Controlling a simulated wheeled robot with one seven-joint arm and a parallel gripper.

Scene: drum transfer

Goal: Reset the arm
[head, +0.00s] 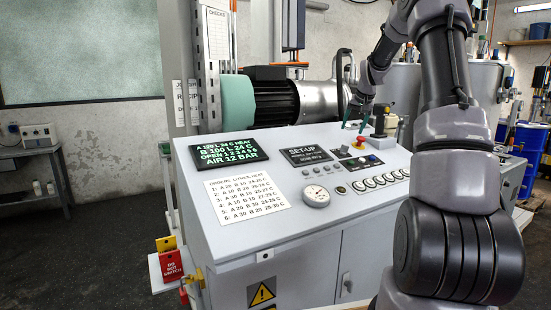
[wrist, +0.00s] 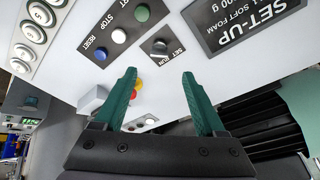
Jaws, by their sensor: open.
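My arm reaches from the right over the sloped control console (head: 240,235). My gripper (head: 355,122) hangs over the back right part of the panel, its green fingers spread. In the wrist view my gripper (wrist: 159,74) is open, with nothing held between the fingers. A small selector switch (wrist: 159,46) on a dark plate shows just past the fingertips, apart from them. Part of a red and yellow button (wrist: 137,88) shows beside the left finger and is partly hidden by it.
A black-knobbed lever (head: 379,119) stands close right of my gripper. The red emergency button (head: 359,142) sits below it. A set-up display (head: 306,156), a green-text screen (head: 231,148) and a gauge (head: 316,196) lie leftward. A motor (head: 275,103) stands behind the console.

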